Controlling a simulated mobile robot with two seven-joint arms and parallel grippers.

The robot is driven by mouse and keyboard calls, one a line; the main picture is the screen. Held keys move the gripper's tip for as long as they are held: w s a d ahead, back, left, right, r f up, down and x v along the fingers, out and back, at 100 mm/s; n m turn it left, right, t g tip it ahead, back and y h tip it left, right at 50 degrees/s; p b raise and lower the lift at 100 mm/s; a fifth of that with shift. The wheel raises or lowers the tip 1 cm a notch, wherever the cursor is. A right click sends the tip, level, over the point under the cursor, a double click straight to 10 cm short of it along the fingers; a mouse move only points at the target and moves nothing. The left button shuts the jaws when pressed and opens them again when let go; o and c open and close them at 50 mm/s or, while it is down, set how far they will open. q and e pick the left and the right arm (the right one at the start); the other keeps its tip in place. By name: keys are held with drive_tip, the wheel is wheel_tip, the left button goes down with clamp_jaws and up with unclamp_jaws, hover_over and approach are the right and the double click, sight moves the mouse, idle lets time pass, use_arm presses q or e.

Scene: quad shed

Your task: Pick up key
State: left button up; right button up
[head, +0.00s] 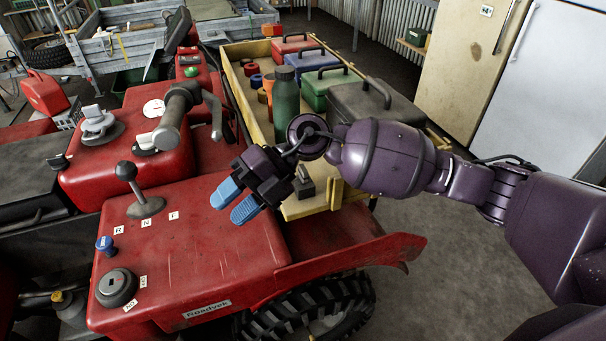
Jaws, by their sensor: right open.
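I cannot make out a key for certain. A small dark grey piece (305,183) with an upright tab stands on the near end of the yellow tray, just right of my right gripper; I cannot tell whether it is the key. A round dark switch (117,287) sits on the red quad body (220,250) at the lower left, with no key clearly visible in it. My right gripper (236,203) is open, its two blue fingertips apart and nothing seen between them. It hangs over the right part of the red body. My left gripper is not in view.
A black-knobbed lever (127,172) and a blue knob (104,243) rise from the red body. A handlebar grip (171,125) stands behind. The yellow tray (233,85) holds a green bottle (286,105) and several toolboxes. Open floor (440,270) lies to the right.

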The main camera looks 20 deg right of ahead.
drive_tip(key=w+d+t+h, duration=0.2)
drive_tip(key=w+d+h, duration=0.4)
drive_tip(key=d+h, duration=0.2)
wheel_tip(320, 180, up, 5)
drive_tip(key=t+h, duration=0.2)
drive_tip(key=h, duration=0.2)
hover_over(303, 179)
drive_tip(key=w, duration=0.2)
drive_tip(key=shift+m, duration=0.4)
drive_tip(key=f, duration=0.3)
drive_tip(key=d+f, duration=0.1)
drive_tip(key=f, duration=0.1)
drive_tip(key=shift+s+b, duration=0.1)
drive_tip(key=shift+b, duration=0.2)
drive_tip(key=shift+s+a+f+b, duration=0.1)
drive_tip(key=shift+a+f+b, duration=0.05)
drive_tip(key=shift+f, duration=1.25)
drive_tip(key=shift+a+f+b, duration=0.1)
drive_tip(key=shift+f+b, duration=0.05)
drive_tip(key=shift+f, duration=1.25)
drive_tip(key=shift+c, duration=0.4)
clamp_jaws()
